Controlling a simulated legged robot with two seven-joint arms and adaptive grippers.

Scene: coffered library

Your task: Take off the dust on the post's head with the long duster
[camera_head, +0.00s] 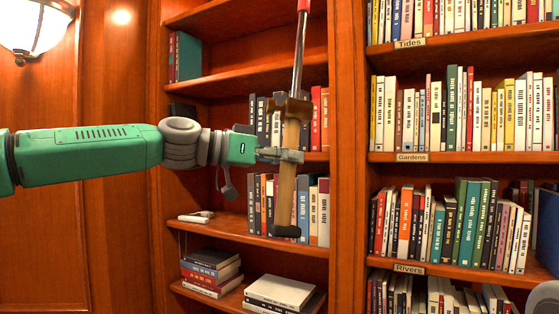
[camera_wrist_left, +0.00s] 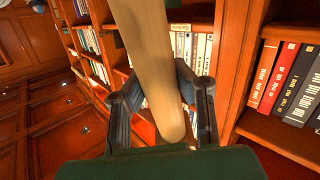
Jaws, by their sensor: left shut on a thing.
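My left gripper (camera_head: 281,155) is shut around the wooden handle of the long duster (camera_head: 287,185), in the middle of the head view. The duster stands nearly upright, with a dark cap at its lower end. A thin metal rod (camera_head: 298,65) rises from the handle to a red part cut off by the top edge. In the left wrist view the handle (camera_wrist_left: 155,65) runs between the two fingers of the gripper (camera_wrist_left: 165,95). The duster's head is out of view. I cannot make out the post's head or any dust. My right gripper is not in view.
Wooden bookcases fill the view behind the duster. Shelves on the right hold rows of books (camera_head: 460,115) with labels reading Tides, Gardens and Rivers. A wall lamp (camera_head: 34,28) hangs at upper left. Stacked books (camera_head: 210,270) lie on a lower shelf. A grey rounded part shows at bottom right.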

